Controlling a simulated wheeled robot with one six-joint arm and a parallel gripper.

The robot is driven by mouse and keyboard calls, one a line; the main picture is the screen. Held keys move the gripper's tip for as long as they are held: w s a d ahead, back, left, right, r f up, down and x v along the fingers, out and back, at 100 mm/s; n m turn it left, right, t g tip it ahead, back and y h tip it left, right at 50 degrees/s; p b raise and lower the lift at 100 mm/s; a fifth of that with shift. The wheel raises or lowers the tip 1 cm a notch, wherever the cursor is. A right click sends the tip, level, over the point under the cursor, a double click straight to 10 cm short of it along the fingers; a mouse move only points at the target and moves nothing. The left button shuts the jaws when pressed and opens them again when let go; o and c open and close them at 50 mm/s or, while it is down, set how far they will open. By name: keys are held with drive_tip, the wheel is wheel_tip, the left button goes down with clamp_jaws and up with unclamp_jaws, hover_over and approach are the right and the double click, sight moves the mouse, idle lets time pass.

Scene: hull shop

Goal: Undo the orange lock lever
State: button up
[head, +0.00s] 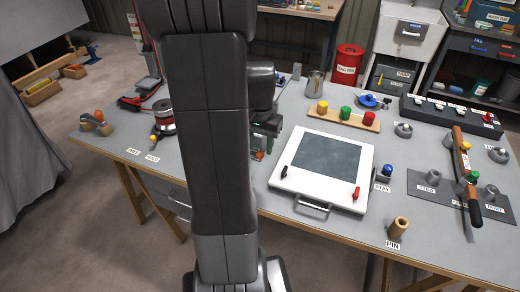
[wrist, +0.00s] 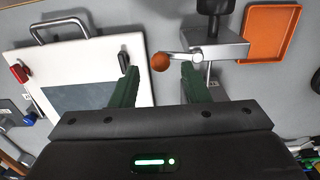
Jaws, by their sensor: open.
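The orange lock lever (wrist: 160,61) shows in the wrist view as an orange ball on a short metal arm. The arm joins a grey metal block (wrist: 215,48) with a black upright part. My gripper (wrist: 158,72) is open, with its two dark green fingers apart. In the head view my gripper (head: 262,145) is over the table left of the white panel, partly behind my arm.
The white panel (head: 282,182) with a dark screen, metal handle and red and black knobs lies close by. An orange tray (wrist: 270,33) is beside the metal block. Labelled pegs and a wooden-handled bar (head: 459,155) are on the table's right. A red bin (head: 347,65) stands behind.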

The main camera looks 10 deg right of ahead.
drive_tip(key=shift+f, duration=1.35)
clamp_jaws()
drive_tip(key=w+n, duration=0.1)
drive_tip(key=n, duration=0.2)
drive_tip(key=w+n, duration=0.2)
drive_tip(key=n, duration=0.2)
drive_tip(key=w+d+n, duration=0.1)
drive_tip(key=n, duration=0.2)
drive_tip(key=shift+w+d+n, duration=0.1)
drive_tip(key=shift+w+n, duration=0.2)
drive_tip(key=shift+n, duration=0.1)
drive_tip(key=shift+r, duration=0.1)
